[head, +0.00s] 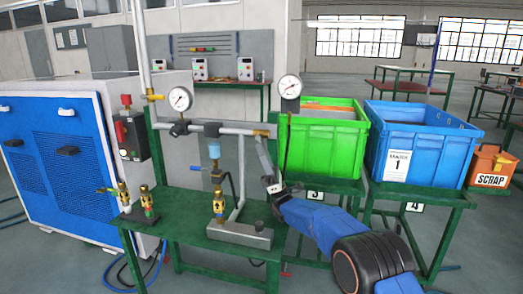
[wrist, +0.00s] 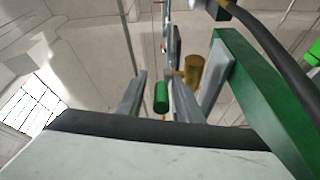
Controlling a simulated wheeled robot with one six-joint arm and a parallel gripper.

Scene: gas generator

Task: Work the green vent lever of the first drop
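In the wrist view a short green cylinder (wrist: 161,97), which looks like the lever's grip, shows between the two grey fingers of my gripper (wrist: 180,60). A brass fitting (wrist: 193,72) is beside it, close to the right finger. The fingers are spread, with a gap visible between the left finger and the green grip. I cannot tell how deep the grip lies between them. In the head view my gripper (head: 262,145) is at the right end of the pipe rig, below the right gauge (head: 290,87). The green grip cannot be made out there.
The pipe rig stands on a green bench (head: 180,205), with a left gauge (head: 180,98) and a blue-topped drop (head: 213,150). Loose brass fittings (head: 148,203) stand at the bench's left. Behind my arm are a green crate (head: 325,145) and a blue crate (head: 415,150). A dark hose (wrist: 265,40) passes close by.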

